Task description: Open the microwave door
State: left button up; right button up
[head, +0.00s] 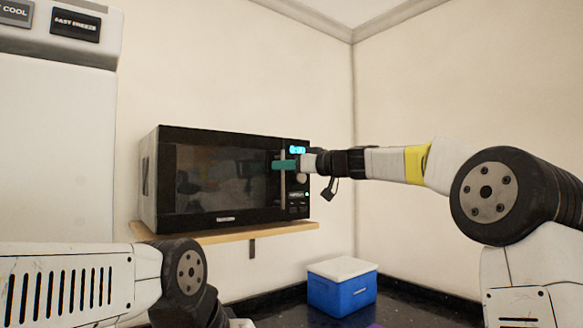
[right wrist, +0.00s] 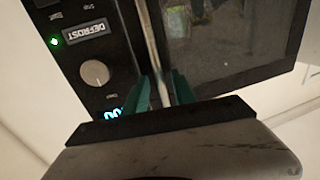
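The black microwave (head: 220,218) stands on a wooden shelf, and its dark-windowed door (head: 222,180) looks closed. The upright metal handle (head: 282,190) is on the door's right side, beside the control panel. My right gripper (head: 284,165) reaches in from the right, with its teal fingers at the handle. In the right wrist view the handle (right wrist: 153,45) runs down between the two fingers (right wrist: 162,88). They stand apart on either side of it, with small gaps visible. My left arm shows at the lower left, but its gripper is out of view.
The wooden shelf (head: 255,230) is on the wall under the microwave. A blue cooler with a white lid (head: 342,290) sits below, to the right. A white fridge (head: 55,150) stands at the left. The space in front of the door looks clear.

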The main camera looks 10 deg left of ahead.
jog(key=shift+w+a, duration=0.35)
jog(key=shift+a, duration=0.15)
grip_shut()
dwell(1.2)
